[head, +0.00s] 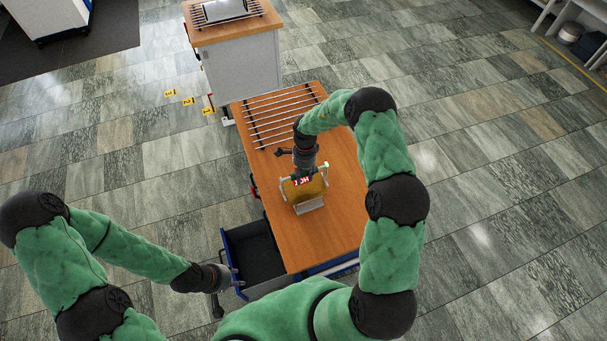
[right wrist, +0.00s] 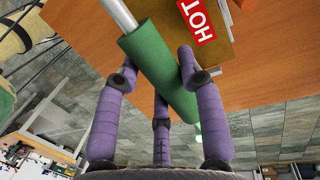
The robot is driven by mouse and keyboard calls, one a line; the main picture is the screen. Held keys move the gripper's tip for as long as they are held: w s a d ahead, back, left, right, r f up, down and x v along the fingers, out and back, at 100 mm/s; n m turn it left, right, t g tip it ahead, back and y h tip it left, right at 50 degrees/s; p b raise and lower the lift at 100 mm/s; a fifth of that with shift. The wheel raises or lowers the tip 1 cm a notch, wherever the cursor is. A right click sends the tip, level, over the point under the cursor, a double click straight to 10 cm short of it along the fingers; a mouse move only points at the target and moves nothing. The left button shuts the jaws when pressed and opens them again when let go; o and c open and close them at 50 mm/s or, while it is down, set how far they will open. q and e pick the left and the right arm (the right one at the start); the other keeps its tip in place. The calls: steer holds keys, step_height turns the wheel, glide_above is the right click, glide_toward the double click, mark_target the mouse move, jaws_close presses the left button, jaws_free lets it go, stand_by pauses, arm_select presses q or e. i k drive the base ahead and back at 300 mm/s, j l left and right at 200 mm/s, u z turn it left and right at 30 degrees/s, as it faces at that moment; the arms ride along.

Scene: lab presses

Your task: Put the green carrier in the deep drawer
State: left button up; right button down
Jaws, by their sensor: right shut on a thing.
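The green carrier (head: 305,190) is at the wooden worktop, with a tan body, a red HOT label and a green handle bar. In the right wrist view its green handle (right wrist: 158,72) lies between the fingers of my right gripper (right wrist: 157,78). My right gripper (head: 304,168) is shut on that handle from above. I cannot tell whether the carrier touches the worktop. The deep drawer (head: 234,247) is pulled open at the left side of the bench, dark inside and seen empty. My left gripper (head: 229,289) is at the drawer's front end; its fingers are too small to read.
The worktop (head: 340,215) is bare around the carrier. A rack of metal rods (head: 275,115) covers its far end. Another cabinet (head: 240,65) with a wooden top stands behind. Yellow numbered floor markers (head: 188,101) lie to the left. Open tiled floor surrounds the bench.

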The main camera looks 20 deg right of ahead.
mark_target(258, 269)
steer(key=k+j, duration=0.2)
steer(key=j, duration=0.2)
steer(key=k+j, duration=0.45)
steer(key=j, duration=0.3)
